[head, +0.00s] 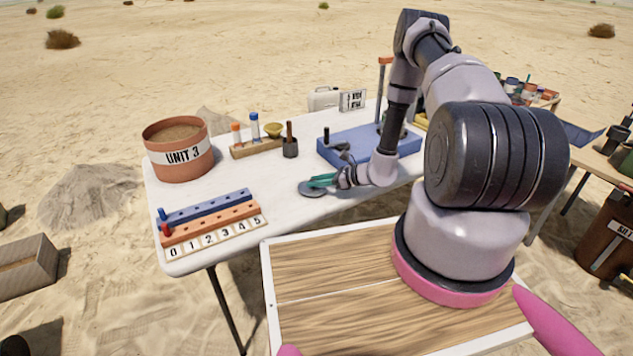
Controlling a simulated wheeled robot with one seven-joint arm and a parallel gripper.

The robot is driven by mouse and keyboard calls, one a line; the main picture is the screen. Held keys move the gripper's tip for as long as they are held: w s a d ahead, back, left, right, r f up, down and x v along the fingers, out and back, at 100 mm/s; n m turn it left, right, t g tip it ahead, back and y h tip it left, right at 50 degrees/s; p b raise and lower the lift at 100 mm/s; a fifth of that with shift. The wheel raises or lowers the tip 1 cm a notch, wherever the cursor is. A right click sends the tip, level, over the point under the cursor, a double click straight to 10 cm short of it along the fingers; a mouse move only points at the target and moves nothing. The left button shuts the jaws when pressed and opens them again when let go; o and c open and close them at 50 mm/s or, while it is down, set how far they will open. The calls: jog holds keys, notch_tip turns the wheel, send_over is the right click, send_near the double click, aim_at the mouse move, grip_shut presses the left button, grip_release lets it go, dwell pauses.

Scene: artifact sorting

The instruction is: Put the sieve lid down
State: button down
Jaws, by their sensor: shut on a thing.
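The sieve lid (312,190), a grey round disc, is at the front middle of the white table (255,178). My gripper (328,181) reaches in from the right, low over the table, and is shut on the lid at its upper side. Greenish fingers show beside the lid. I cannot tell whether the lid touches the tabletop or hangs just above it. The exact grip point is small and partly hidden by the fingers.
A bucket marked UNIT 3 (180,150) stands at the table's left. Blue and orange peg racks (210,218) with a number strip lie at front left. A vial rack (256,147), a dark cup (290,148) and a blue case (352,142) stand behind. Bare tabletop lies left of the lid.

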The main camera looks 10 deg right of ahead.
jog(key=shift+f, duration=0.15)
jog(key=c, duration=0.6)
grip_release()
